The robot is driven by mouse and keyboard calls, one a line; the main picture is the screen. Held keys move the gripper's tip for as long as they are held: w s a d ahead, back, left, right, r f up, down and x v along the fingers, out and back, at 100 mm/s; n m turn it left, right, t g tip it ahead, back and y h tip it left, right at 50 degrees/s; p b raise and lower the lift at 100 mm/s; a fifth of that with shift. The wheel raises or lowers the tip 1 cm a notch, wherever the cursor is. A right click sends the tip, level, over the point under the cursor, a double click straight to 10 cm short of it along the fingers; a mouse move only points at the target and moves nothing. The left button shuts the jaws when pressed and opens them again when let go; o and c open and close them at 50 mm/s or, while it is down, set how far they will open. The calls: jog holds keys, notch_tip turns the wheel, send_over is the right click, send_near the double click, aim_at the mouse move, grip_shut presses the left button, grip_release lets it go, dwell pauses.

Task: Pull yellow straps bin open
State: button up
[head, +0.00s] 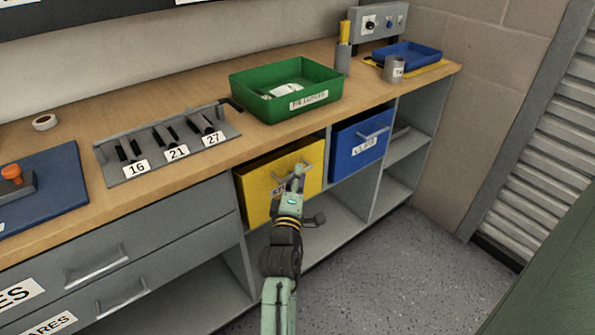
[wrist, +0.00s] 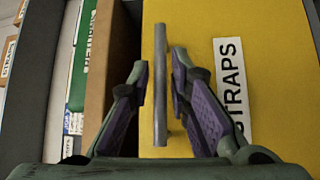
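The yellow straps bin (head: 257,193) sits under the worktop in the head view, in the opening left of the blue bin. Its yellow front with the STRAPS label (wrist: 233,92) fills the right half of the wrist view. A grey bar handle (wrist: 160,90) runs along that front. My gripper (wrist: 161,70) is open, with one purple-padded finger on each side of the bar and a visible gap to each. In the head view, my gripper (head: 297,180) is at the bin's front and covers part of the handle and label.
A blue bin (head: 347,150) hangs right of the yellow one. A green bin (head: 262,80) and a rack with tags 16, 21 and 27 (head: 130,168) stand on the worktop. Grey drawers (head: 200,210) are at left. The floor (head: 400,275) in front is clear.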

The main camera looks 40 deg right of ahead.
jog(key=shift+w+d+r, duration=0.1)
jog(key=shift+w+d, duration=0.3)
grip_shut()
dwell(0.5)
